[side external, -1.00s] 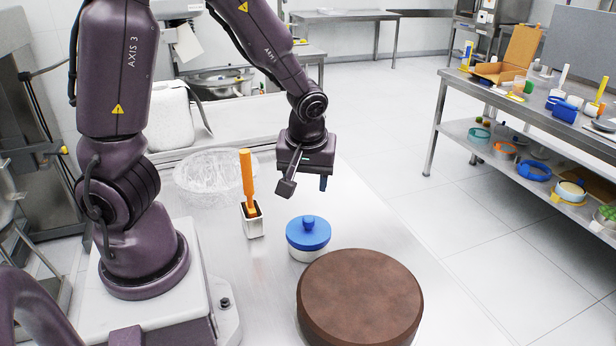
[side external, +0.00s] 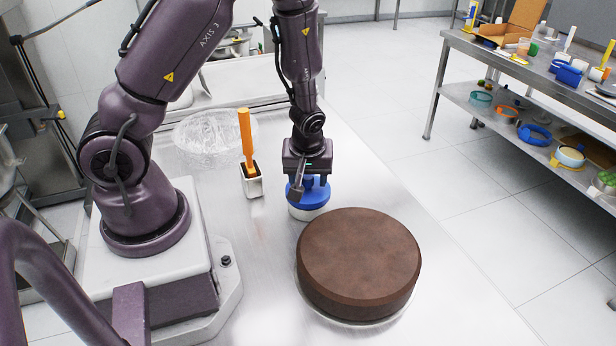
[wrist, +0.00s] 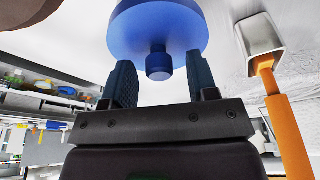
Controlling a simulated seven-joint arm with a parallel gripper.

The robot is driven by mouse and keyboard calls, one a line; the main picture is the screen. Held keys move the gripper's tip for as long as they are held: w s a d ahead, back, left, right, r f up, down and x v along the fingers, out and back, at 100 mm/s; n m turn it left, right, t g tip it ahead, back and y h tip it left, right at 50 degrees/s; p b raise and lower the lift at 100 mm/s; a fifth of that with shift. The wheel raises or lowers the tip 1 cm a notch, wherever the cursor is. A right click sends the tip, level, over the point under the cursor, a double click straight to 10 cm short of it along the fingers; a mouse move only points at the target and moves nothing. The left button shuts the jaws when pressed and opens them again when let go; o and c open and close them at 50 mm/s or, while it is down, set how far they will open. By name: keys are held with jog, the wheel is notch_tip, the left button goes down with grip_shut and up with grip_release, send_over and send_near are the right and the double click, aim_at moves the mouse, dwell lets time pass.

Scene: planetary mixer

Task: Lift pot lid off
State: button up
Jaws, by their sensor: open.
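A small white pot (side external: 306,213) stands upright on the metal table with a blue lid (side external: 318,195) on it. The lid fills the top of the wrist view (wrist: 158,22), with its round blue knob (wrist: 159,66) at the middle. My gripper (side external: 309,186) is directly above the lid, pointing down. In the wrist view its two dark fingers (wrist: 160,82) are open, one on each side of the knob, with a gap on both sides. I cannot tell whether the fingertips touch the lid.
A large brown round cake (side external: 358,260) sits close in front of the pot. An orange-handled tool (side external: 246,140) stands in a metal holder (side external: 252,183) to the left. A clear bowl (side external: 205,138) is behind it. The table's right side is free.

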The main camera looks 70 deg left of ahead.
aim_at(308, 177)
jog(key=shift+f, duration=0.3)
grip_shut()
jog(key=shift+r, duration=0.15)
jog(key=shift+r, duration=1.05)
jog(key=shift+r, duration=2)
